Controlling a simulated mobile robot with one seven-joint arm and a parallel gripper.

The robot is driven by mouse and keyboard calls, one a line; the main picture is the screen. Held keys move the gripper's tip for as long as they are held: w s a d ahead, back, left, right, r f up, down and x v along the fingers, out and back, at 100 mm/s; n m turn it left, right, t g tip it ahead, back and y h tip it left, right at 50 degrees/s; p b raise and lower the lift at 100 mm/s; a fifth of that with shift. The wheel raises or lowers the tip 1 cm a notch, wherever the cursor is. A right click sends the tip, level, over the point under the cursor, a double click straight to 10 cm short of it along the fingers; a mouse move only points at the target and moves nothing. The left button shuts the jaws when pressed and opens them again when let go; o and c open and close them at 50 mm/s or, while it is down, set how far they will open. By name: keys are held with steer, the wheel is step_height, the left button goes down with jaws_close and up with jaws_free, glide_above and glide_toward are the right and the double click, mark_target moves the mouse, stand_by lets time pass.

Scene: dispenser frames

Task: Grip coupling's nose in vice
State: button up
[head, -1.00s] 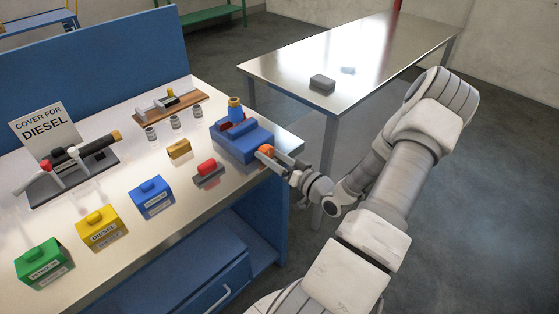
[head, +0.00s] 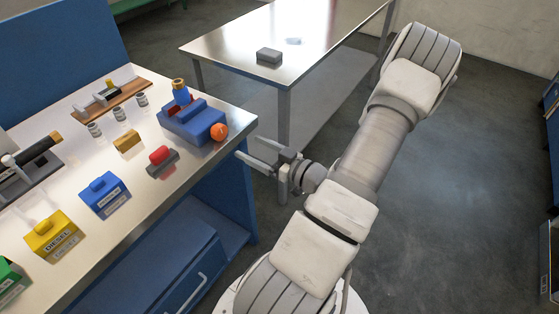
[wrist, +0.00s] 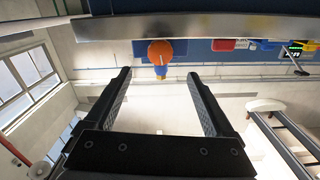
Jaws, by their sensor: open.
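The blue vice (head: 205,122) sits at the bench's right corner, with a round orange knob (head: 219,132) on its near right end. The coupling (head: 181,93), blue with a brass-coloured top, stands upright at the vice's jaws. How its lower end sits between them is hidden. My gripper (head: 249,147) is open and empty, just off the bench edge, to the right of the knob and apart from it.
A red-topped piece (head: 161,160), a brass-coloured block (head: 127,140) and several small jars stand left of the vice. Blue (head: 104,195) and yellow (head: 51,233) boxes are nearer. A steel table (head: 290,45) with a grey block stands behind.

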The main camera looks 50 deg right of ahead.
steer(key=s, duration=0.7)
steer(key=shift+s+d, duration=0.3)
steer(key=shift+s, duration=0.05)
steer(key=shift+w, duration=0.1)
